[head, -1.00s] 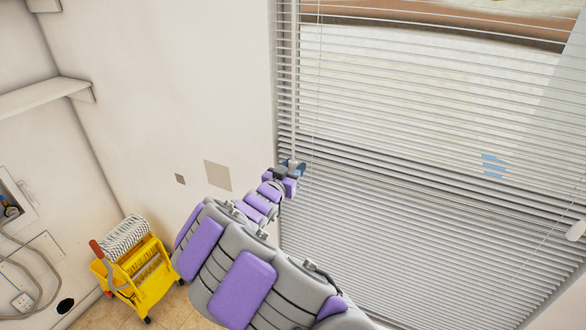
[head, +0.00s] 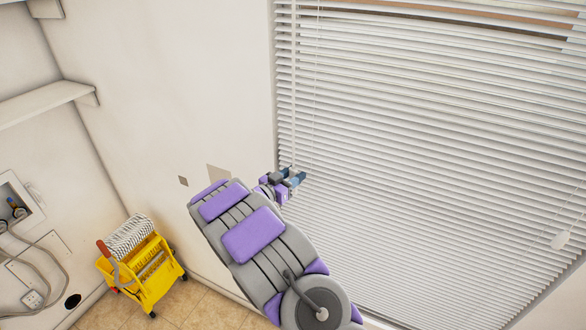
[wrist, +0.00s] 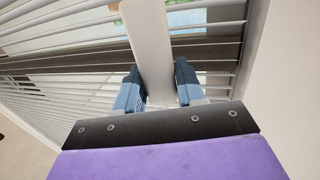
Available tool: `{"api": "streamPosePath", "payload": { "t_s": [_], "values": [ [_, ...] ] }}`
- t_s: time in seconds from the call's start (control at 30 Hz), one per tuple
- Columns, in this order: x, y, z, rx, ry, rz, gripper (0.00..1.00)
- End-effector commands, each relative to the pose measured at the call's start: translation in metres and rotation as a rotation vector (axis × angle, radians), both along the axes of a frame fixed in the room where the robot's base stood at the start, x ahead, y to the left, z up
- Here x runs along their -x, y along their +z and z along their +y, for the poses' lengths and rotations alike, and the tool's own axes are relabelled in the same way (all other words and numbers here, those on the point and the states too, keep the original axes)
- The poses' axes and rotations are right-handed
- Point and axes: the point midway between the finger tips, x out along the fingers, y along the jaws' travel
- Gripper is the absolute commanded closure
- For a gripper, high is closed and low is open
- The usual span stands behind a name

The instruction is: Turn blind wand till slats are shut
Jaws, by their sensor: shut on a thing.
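The blind (head: 420,150) covers the window at the right of the head view. Its slats are tilted and look nearly closed across most of the window, with thin gaps showing the outside near the top. The white wand (head: 294,80) hangs along the blind's left side. In the wrist view the wand (wrist: 148,45) runs down between the two blue fingers. My gripper (head: 291,176) is shut on the wand near its lower part; it also shows in the wrist view (wrist: 156,88). The wand's lower end is hidden by the gripper.
A yellow mop bucket (head: 150,272) with a wringer stands on the tiled floor at the lower left. A white shelf (head: 45,103) and a wall box with hoses (head: 18,205) are on the left wall. A thin cord (head: 316,90) hangs beside the wand.

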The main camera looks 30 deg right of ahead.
Motion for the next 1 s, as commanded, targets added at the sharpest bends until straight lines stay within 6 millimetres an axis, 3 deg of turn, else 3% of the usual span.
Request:
{"api": "streamPosePath", "payload": {
  "t_s": [1.0],
  "values": [
    [-0.0007,0.0003,0.0018,0.0,-0.474,-0.002,0.92]
  ]
}}
